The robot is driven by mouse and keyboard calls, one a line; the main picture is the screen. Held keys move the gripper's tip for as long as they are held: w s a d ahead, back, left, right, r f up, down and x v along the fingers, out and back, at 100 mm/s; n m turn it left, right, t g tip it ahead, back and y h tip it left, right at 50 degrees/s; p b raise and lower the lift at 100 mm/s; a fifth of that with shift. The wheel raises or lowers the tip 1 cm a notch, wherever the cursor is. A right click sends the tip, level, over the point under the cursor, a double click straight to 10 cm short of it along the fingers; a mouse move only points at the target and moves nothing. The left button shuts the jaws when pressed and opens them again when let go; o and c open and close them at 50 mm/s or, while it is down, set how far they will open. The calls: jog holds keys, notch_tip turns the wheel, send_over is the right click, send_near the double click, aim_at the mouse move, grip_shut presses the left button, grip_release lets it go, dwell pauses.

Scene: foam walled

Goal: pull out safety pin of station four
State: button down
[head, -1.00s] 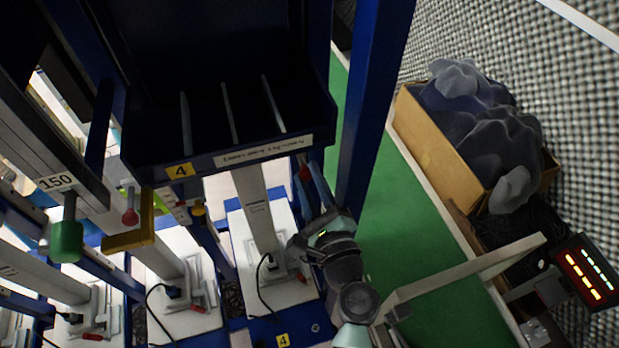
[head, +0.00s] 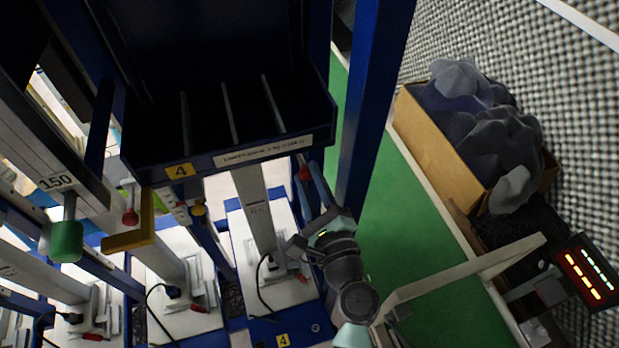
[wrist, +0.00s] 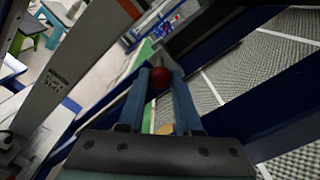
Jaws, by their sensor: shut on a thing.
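The safety pin's red ball knob (wrist: 160,78) sits between the two blue fingers of my gripper (wrist: 160,84) in the wrist view. The fingers are shut on it near their tips. In the head view the red knob (head: 304,173) shows just under the right end of the dark bin, beside the fingers of my gripper (head: 313,172). Station four carries a yellow number 4 label (head: 179,170) on the bin front and another on its base (head: 283,340). The pin's shaft and its hole are hard to make out.
A dark divided bin (head: 262,150) hangs right above my gripper. A blue post (head: 370,110) stands close on the right. Other stations with red knobs (head: 130,217) lie to the left. A cardboard box of grey foam (head: 440,130) stands beyond the green floor (head: 400,215).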

jog(key=v, duration=0.8)
jog(key=shift+s+b, duration=0.3)
jog(key=shift+s, duration=0.05)
jog(key=shift+d+f, duration=0.1)
jog(key=c, duration=0.9)
grip_release()
jog(key=shift+s, duration=0.1)
jog(key=shift+o, duration=0.2)
jog(key=shift+s, duration=0.1)
jog(key=b+v, duration=0.3)
jog(key=v, duration=1)
